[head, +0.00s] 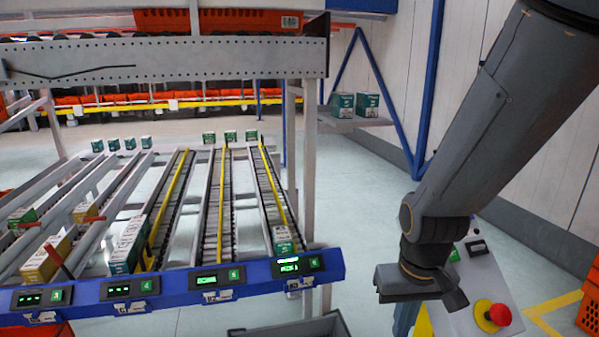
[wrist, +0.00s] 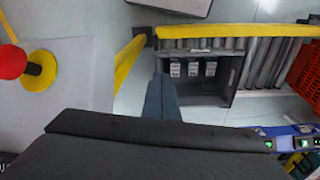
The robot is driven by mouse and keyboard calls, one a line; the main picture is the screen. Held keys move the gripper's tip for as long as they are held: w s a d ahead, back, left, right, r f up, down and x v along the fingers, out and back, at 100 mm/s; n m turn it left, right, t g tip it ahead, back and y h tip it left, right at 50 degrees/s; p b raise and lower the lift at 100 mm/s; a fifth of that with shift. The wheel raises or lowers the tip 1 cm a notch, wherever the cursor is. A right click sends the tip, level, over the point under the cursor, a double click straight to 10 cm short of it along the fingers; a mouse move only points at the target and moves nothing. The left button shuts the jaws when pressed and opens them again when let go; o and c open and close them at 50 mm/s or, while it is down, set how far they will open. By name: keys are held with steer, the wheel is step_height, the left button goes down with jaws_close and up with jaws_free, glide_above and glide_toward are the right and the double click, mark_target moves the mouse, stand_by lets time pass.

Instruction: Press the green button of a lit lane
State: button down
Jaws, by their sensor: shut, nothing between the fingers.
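A blue rail (head: 170,292) runs across the front of the lanes and carries several small displays, each beside a green button. The rightmost display (head: 288,267) glows brightest with green characters, and its green button (head: 315,262) is just to its right. The third display (head: 207,280) shows a short green mark, beside its button (head: 234,274). The two left displays show small pale marks. My gripper (head: 422,293) is shut and empty, to the right of the rail's end and apart from it. Part of the rail (wrist: 296,140) shows at the lower right of the wrist view.
A sloped panel with a red knob (head: 492,315) stands right of and below my gripper; the knob (wrist: 13,62) also shows in the wrist view. A dark tote (head: 300,327) sits below the rail; it holds small boxes (wrist: 193,68). Boxes stand on the lanes.

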steer(key=shift+s+r+g, duration=0.2)
steer(key=shift+s+g, duration=0.1)
steer(key=shift+s, duration=0.8)
